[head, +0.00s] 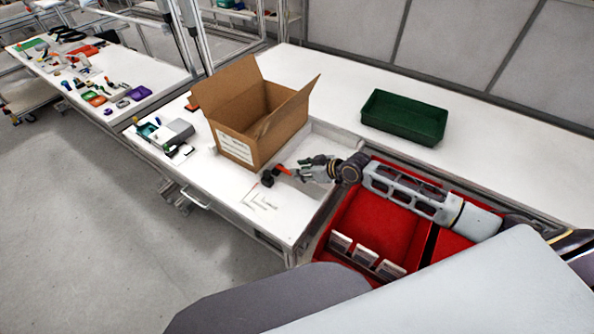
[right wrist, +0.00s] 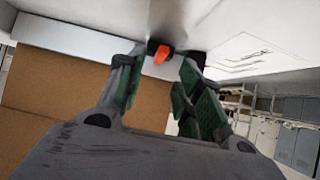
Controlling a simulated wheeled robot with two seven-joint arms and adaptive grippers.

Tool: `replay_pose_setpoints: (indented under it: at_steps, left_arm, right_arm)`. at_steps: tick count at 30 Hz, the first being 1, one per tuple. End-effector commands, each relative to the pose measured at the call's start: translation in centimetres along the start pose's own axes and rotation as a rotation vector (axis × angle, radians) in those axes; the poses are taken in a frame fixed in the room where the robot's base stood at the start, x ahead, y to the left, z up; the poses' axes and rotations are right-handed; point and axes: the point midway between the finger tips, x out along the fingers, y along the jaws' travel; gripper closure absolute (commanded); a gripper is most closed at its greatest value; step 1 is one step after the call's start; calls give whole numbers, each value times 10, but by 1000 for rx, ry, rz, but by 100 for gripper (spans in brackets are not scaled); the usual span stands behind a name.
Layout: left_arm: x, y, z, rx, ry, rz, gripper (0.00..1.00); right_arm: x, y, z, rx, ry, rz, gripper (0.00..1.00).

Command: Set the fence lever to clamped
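The fence lever (head: 283,170) is a small orange-red handle on a black mount (head: 267,179), beside the cardboard box on the white table. My right gripper (head: 304,169) is just to the right of the lever, with its fingers pointing at it. In the right wrist view the orange lever (right wrist: 163,53) shows in the gap between the spread green-padded fingertips of my right gripper (right wrist: 163,65). The gripper is open; I cannot tell whether a finger touches the lever. I cannot read the lever's setting. My left gripper is not in view.
An open cardboard box (head: 250,115) stands close behind the lever. A sheet with printed lines (head: 262,201) lies in front. A green tray (head: 404,117) is at the back right. A red bin (head: 375,222) lies under my right arm. Small items crowd the table's left end.

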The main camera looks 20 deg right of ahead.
Motion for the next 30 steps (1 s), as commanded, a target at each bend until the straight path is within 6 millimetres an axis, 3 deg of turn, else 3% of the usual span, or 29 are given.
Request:
replay_pose_setpoints:
  at_steps: [15,30]
  left_arm:
    - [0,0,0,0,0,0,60]
    - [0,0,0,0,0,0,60]
  right_arm:
    - [-42,0,1,0,-1,0,64]
    - [-53,-1,0,0,-1,-1,64]
